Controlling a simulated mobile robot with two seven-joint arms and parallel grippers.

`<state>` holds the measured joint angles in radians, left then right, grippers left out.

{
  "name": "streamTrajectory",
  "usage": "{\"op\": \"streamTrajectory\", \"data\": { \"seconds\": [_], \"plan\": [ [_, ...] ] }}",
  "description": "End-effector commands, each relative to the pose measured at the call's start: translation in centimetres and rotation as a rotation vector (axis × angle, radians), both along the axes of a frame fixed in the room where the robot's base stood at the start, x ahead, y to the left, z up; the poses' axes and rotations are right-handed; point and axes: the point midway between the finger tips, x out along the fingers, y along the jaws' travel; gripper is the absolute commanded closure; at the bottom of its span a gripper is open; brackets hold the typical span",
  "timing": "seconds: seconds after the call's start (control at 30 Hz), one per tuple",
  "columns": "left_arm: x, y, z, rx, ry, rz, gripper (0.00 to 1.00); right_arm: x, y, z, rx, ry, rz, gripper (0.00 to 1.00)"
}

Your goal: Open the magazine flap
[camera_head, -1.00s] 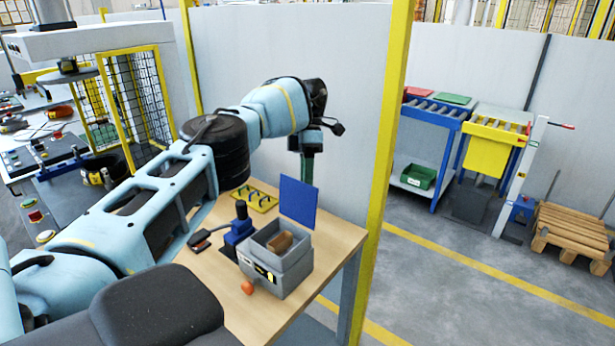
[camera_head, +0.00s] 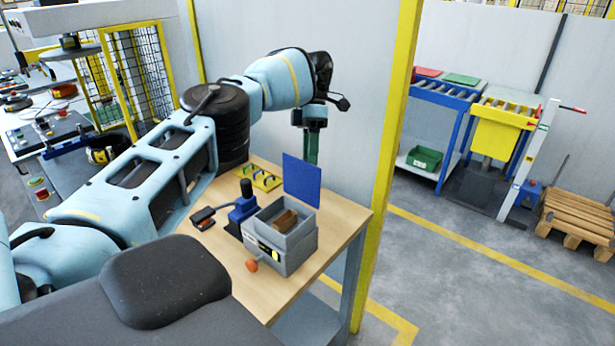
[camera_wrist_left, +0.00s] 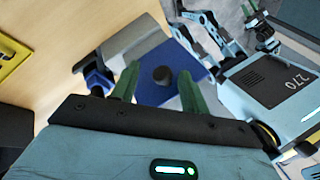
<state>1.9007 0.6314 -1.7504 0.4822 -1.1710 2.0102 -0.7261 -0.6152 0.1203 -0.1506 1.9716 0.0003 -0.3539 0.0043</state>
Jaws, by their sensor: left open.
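A grey magazine box (camera_head: 281,251) stands on the wooden table, open at the top, with a brown block (camera_head: 285,222) inside. A flat blue panel, which looks like its flap (camera_head: 302,178), stands upright at the box's back edge. My left gripper (camera_head: 311,150) points down just behind the panel, its green fingers partly hidden by it. In the left wrist view my open left gripper (camera_wrist_left: 158,88) has its two fingers apart, with the blue panel (camera_wrist_left: 155,98) and a dark round spot seen between them. I cannot tell whether they touch. My right gripper is not in view.
A blue device (camera_head: 242,206) with a black knob stands left of the box. A yellow rack (camera_head: 259,179) lies behind it on the table (camera_head: 216,248). A yellow post (camera_head: 388,165) rises beyond the table's right edge.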

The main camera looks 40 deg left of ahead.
Motion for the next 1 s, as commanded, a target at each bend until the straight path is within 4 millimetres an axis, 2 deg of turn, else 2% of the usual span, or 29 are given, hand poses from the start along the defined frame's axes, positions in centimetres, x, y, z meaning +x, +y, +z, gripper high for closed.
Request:
{"op": "streamTrajectory", "data": {
  "seconds": [0.3, 0.63, 1.0],
  "plan": [
    [0.0, 0.1, 1.7, 0.004, 0.006, 0.002, 0.55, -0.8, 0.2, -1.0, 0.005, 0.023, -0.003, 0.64],
    [-2.4, -1.6, 3.1, 0.000, -0.008, -0.001, 0.55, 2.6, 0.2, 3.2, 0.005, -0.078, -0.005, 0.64],
    [-4.8, -3.8, 2.5, 0.000, 0.003, 0.000, 0.55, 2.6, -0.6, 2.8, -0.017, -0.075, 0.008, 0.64]
  ]
}}
